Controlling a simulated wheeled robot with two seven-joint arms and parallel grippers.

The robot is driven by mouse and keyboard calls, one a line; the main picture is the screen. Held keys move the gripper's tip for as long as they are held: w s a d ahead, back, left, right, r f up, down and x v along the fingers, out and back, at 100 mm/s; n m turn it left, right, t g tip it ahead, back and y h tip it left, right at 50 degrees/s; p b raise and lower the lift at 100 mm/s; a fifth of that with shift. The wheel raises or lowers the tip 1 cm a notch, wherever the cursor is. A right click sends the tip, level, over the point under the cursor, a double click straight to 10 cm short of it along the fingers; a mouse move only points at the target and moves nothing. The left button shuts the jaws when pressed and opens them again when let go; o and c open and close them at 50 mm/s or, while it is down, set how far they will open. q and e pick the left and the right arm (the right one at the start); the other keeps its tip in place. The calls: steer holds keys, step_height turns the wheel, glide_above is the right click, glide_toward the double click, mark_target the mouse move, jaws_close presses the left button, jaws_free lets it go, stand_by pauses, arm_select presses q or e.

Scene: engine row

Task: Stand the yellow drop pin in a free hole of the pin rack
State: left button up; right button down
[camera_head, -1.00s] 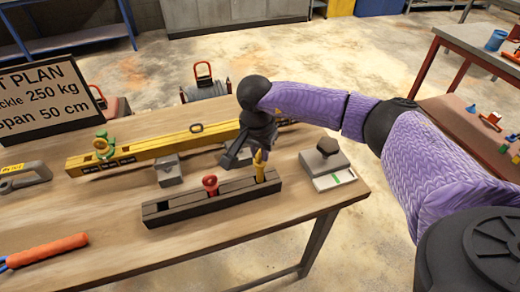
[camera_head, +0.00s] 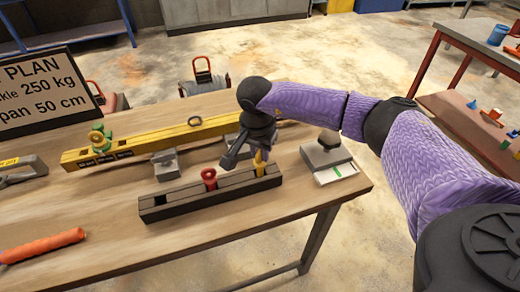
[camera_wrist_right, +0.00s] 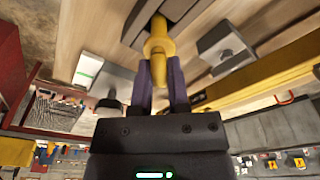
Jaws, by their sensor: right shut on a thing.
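The yellow drop pin (camera_head: 259,160) is at the right end of the dark pin rack (camera_head: 185,211). My right gripper (camera_head: 255,146) is shut on it. The pin looks upright, and its lower end meets the rack top; I cannot tell how deep it sits in a hole. In the right wrist view the pin (camera_wrist_right: 158,45) is between the two fingers, with its tip at the rack (camera_wrist_right: 177,10). A red pin (camera_head: 209,177) stands in the rack's middle. A hole on the left part of the rack (camera_head: 160,200) looks empty. My left gripper is out of view.
A yellow beam (camera_head: 150,143) lies behind the rack, with grey blocks (camera_head: 166,165) beside it. A grey block with a dark knob (camera_head: 326,152) and a white-green card (camera_head: 336,173) are to the right. An orange-handled tool (camera_head: 42,246) lies front left.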

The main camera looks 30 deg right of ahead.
steer(key=shift+f+b, duration=0.35)
steer(key=shift+f, duration=0.25)
steer(key=c, duration=0.5)
jaws_free()
steer(key=shift+r, duration=0.1)
steer(key=shift+c, duration=0.2)
steer(key=r, duration=0.3)
steer(key=r+p, duration=0.1)
steer(key=r, duration=0.2)
steer(key=a+r+p, duration=0.1)
steer(key=r, duration=0.3)
steer(key=shift+s, duration=0.3)
steer(key=shift+f, duration=0.1)
